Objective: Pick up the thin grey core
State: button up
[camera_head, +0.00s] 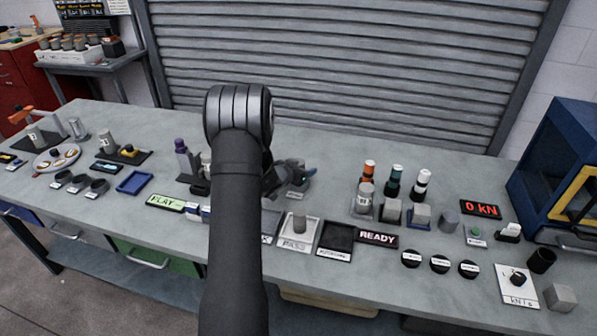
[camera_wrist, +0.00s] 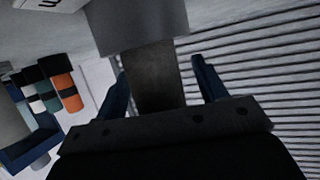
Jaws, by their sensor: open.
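My gripper (camera_head: 303,172) reaches out past my forearm over the middle of the bench, and its blue fingers are open. In the wrist view, my gripper (camera_wrist: 160,80) has a narrow dark grey piece (camera_wrist: 156,78) between its two fingers, with gaps on both sides. A wider, lighter grey piece (camera_wrist: 138,22) adjoins its far end. I cannot tell whether the narrow piece is the thin grey core; my arm hides most of this spot in the head view.
A blue cabinet (camera_head: 560,170) stands far right. The shutter (camera_head: 340,70) rises behind the bench.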

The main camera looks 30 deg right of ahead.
jog(key=c, duration=1.3)
jog(key=shift+c, duration=0.2)
jog(key=shift+r, duration=0.1)
